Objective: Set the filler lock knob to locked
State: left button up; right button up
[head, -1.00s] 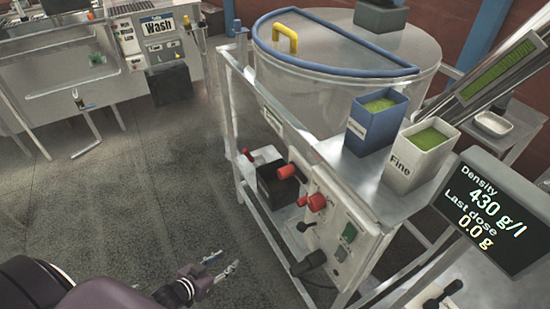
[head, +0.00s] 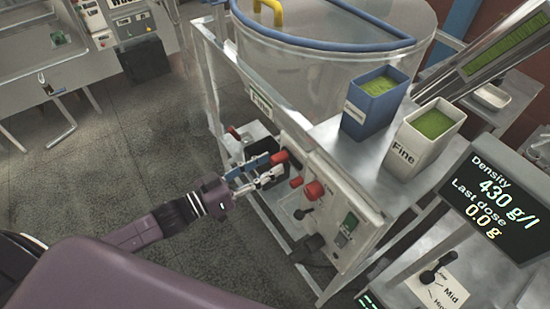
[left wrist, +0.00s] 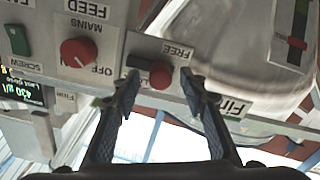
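The filler lock knob is a red knob (left wrist: 160,74) with a dark block beside it, on a pale panel by the word FREE in the upside-down left wrist view. Its pointing direction is unclear. In the head view the red knob (head: 279,157) sits at the left part of the filler's front panel. My left gripper (head: 268,171) is at that panel, partly covering it. In the left wrist view my left gripper (left wrist: 158,82) is open, with one finger on either side of the knob and nothing visibly gripped. My right gripper is not in view.
The red mains knob (left wrist: 80,52), by the word OFF, is close to the lock knob. A green switch (head: 349,224) is farther right. A blue bin (head: 372,115) and a white Fine bin (head: 425,140) stand on the ledge above. The floor (head: 150,150) on the left is clear.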

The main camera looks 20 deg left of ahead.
pick_arm(q)
jog(key=shift+x, duration=1.4)
grip_shut()
